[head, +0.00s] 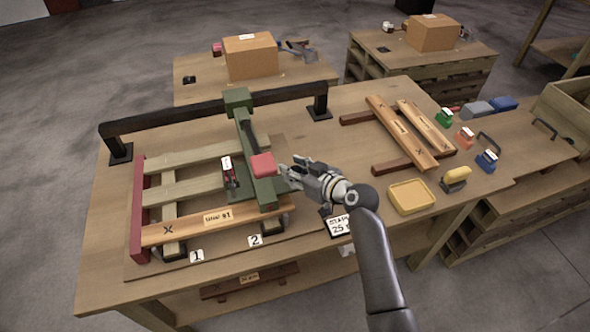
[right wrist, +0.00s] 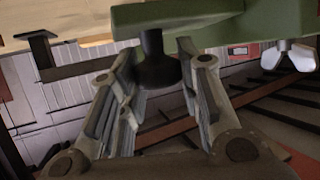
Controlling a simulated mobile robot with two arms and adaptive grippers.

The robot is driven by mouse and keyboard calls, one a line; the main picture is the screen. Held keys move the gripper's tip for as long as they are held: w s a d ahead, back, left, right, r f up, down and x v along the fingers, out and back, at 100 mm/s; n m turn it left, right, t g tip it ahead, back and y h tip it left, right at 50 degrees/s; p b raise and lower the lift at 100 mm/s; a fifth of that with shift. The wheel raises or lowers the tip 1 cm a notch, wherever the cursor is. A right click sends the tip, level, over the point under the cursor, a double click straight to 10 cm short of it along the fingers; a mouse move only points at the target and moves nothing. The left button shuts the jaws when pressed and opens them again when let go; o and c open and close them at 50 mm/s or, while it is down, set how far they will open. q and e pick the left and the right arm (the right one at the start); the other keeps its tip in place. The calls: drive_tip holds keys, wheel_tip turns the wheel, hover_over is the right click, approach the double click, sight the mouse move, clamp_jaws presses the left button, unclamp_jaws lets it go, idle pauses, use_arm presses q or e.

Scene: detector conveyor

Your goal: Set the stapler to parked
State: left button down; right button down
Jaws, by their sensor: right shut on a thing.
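The green stapler (head: 247,135) with a red block (head: 263,164) on its near end stands over the slatted wooden frame, its back end at a black rail (head: 215,110). My right gripper (head: 288,172) is at the stapler's right side, next to the red block. In the right wrist view its two fingers (right wrist: 155,62) stand on either side of a black knob (right wrist: 155,45) under a green part of the stapler (right wrist: 205,20), and they are shut on this knob. The knob is hidden in the head view. My left gripper is not in view.
A plank (head: 215,218) marked X lies across the frame's front, near labels 1 and 2. To the right are loose planks (head: 405,135), a yellow tray (head: 411,198) and several small coloured items. A sign (head: 340,226) stands near my right arm. Cardboard boxes (head: 250,57) sit on tables behind.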

drive_tip(key=w+d+b, duration=0.3)
drive_tip(key=d+b, duration=0.1)
drive_tip(key=d, duration=0.5)
drive_tip(key=w+d+b, duration=0.3)
drive_tip(key=d+b, duration=0.2)
drive_tip(key=d, duration=0.4)
drive_tip(key=shift+d, duration=0.25)
drive_tip(key=shift+r, duration=0.15)
drive_tip(key=c, duration=1.2)
unclamp_jaws()
drive_tip(key=shift+c, duration=0.2)
drive_tip(key=shift+o, duration=0.8)
drive_tip(key=shift+d, duration=0.15)
drive_tip(key=shift+s, duration=0.1)
drive_tip(key=v, duration=1.1)
drive_tip(key=shift+s+d, duration=0.2)
drive_tip(key=shift+s, duration=0.15)
